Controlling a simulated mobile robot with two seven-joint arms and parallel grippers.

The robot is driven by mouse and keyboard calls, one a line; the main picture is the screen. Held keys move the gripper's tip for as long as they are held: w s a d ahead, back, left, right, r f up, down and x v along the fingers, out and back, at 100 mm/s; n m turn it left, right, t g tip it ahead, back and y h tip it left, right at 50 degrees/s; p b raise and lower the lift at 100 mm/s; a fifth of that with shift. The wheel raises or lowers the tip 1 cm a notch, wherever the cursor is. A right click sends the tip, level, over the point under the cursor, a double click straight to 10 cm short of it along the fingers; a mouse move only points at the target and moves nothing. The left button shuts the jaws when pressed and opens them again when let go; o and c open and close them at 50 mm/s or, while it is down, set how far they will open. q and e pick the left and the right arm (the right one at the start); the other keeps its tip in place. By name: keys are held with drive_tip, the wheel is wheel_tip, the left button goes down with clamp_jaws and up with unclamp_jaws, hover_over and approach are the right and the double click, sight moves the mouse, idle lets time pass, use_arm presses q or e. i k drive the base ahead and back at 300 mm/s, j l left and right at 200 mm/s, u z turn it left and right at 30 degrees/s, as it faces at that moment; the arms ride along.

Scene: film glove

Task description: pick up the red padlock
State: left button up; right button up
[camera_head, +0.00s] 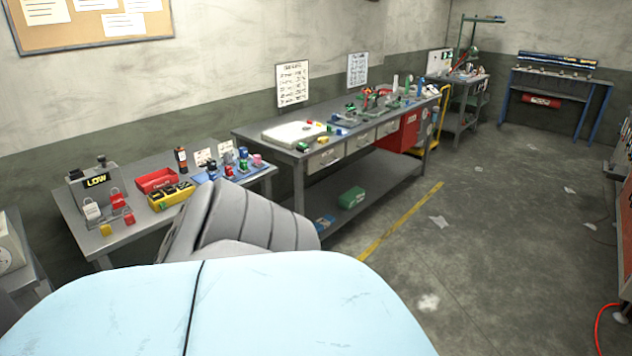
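A red padlock (117,199) shows at the left end of the near grey table, on a small stand beside a white padlock (92,211). Another small red piece (129,219) sits just below it, too small to make out fully. My grey arm link and pale blue body part fill the lower middle of the head view and cover the table's front right part. Neither gripper shows in this view.
The near table (128,236) also holds a red bin (157,180), a yellow bin (172,196) and several small coloured items. A longer workbench (262,133) stands beyond it. The concrete floor (480,240) on the right is mostly clear, with scattered paper scraps.

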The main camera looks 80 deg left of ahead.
sight(129, 219)
drive_tip(key=u, duration=3.75)
drive_tip(key=i+j, duration=0.05)
